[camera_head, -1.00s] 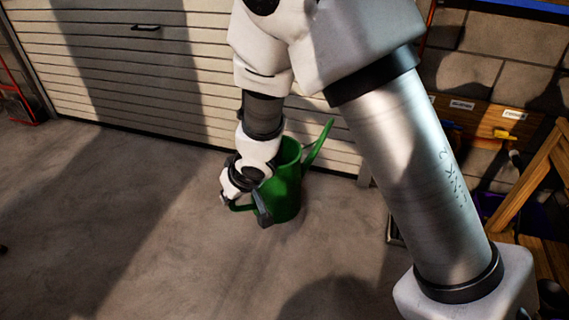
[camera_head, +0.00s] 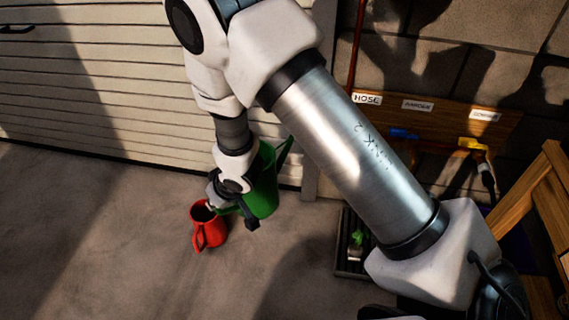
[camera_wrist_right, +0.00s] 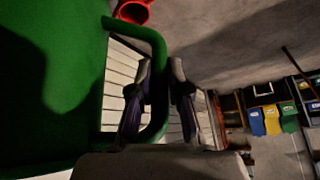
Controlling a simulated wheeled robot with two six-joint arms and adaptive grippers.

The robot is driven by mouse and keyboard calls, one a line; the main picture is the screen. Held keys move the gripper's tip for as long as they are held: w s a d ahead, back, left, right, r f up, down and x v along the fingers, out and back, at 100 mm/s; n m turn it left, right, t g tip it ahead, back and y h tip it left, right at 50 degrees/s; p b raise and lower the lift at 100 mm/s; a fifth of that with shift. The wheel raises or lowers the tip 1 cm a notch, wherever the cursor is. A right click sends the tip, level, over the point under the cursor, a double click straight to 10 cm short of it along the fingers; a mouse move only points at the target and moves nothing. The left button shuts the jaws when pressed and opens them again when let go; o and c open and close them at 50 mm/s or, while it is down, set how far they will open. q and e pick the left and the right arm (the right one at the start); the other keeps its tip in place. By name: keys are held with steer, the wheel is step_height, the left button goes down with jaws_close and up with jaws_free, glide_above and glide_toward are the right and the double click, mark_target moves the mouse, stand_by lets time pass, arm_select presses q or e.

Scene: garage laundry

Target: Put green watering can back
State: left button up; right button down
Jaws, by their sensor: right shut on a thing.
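The green watering can (camera_head: 264,188) hangs from my right gripper (camera_head: 238,212) in front of the roller door, its spout pointing up and to the right. My right gripper is shut on the can's handle; in the right wrist view the fingers (camera_wrist_right: 160,100) stand on both sides of the green handle (camera_wrist_right: 158,60). The can's body (camera_wrist_right: 50,90) fills the left of that view. My arm hides part of the can in the head view. Its height above the floor is hard to tell. My left gripper is not in view.
A red jug (camera_head: 208,228) stands on the floor just left of the can, also showing in the wrist view (camera_wrist_right: 133,12). A dark tray (camera_head: 350,262) holds a green item. A labelled wooden rail (camera_head: 430,115) and wooden frame (camera_head: 535,205) are right. Floor at left is clear.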

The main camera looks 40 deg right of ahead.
steer(key=s+f+n+b, duration=0.1)
steer(key=s+f+b, duration=0.3)
steer(key=f, duration=0.9)
steer(key=s+f+b, duration=0.3)
steer(key=f+b, duration=0.2)
steer(key=f, duration=0.9)
steer(key=s+f+n+b, duration=0.1)
steer(key=s+f+b, duration=0.3)
steer(key=f, duration=0.9)
steer(key=w+d+f+b, duration=0.5)
steer(key=w+d+b, duration=0.5)
steer(key=w, duration=0.2)
steer(key=shift+w+f+y, duration=0.2)
steer(key=shift+f+y, duration=0.1)
steer(key=shift+y, duration=0.1)
steer(key=c, duration=1.1)
jaws_free()
steer(key=shift+d, duration=0.1)
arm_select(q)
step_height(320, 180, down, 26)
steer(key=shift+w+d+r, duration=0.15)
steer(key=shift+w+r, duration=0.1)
